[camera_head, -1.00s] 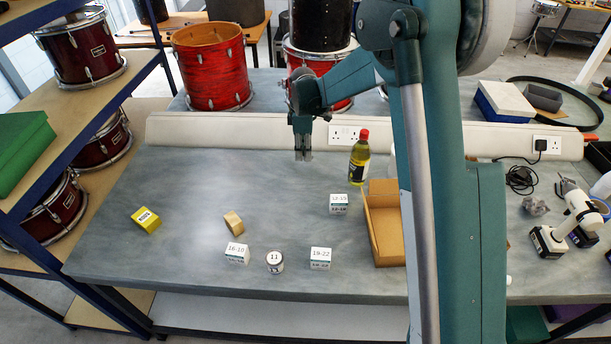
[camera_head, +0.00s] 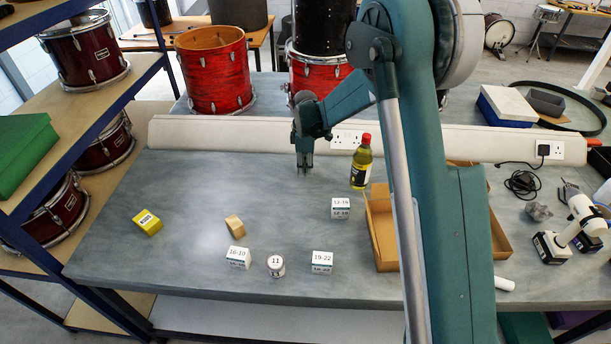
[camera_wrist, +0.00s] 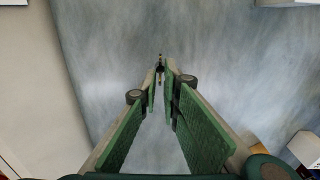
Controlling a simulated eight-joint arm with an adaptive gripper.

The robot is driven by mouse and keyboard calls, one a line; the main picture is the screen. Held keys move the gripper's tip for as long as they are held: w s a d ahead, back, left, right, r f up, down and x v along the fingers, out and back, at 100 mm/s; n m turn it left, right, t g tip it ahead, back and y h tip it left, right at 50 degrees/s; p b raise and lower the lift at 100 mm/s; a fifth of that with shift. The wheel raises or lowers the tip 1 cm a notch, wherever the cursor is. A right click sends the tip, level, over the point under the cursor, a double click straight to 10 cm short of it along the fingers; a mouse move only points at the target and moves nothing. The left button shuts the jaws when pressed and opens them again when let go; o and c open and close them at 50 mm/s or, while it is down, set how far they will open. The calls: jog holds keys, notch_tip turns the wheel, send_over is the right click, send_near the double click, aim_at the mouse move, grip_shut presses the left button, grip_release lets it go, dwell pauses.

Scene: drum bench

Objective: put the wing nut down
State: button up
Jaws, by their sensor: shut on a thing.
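My gripper (camera_head: 304,170) hangs pointing down over the back middle of the grey bench (camera_head: 190,190), left of the oil bottle. In the wrist view my gripper (camera_wrist: 161,80) has its fingertips nearly together on a small thing, taken as the wing nut (camera_wrist: 160,66). Only a small dark and yellowish bit of it shows between and beyond the tips. It is too small to make out in the head view. I cannot tell whether it touches the bench top.
The oil bottle (camera_head: 361,163) stands just right of my gripper. A cardboard box (camera_head: 384,240) is partly behind my arm. Labelled boxes (camera_head: 340,208), a white jar (camera_head: 275,266), a wooden block (camera_head: 234,225) and a yellow box (camera_head: 147,222) stand nearer. The bench around my gripper is clear.

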jog(key=shift+f, duration=1.4)
jog(key=shift+f, duration=0.2)
jog(key=o, duration=0.7)
jog(key=shift+r, duration=0.1)
jog(key=shift+r, duration=0.1)
notch_tip(320, 180, up, 12)
jog(key=shift+r, duration=0.1)
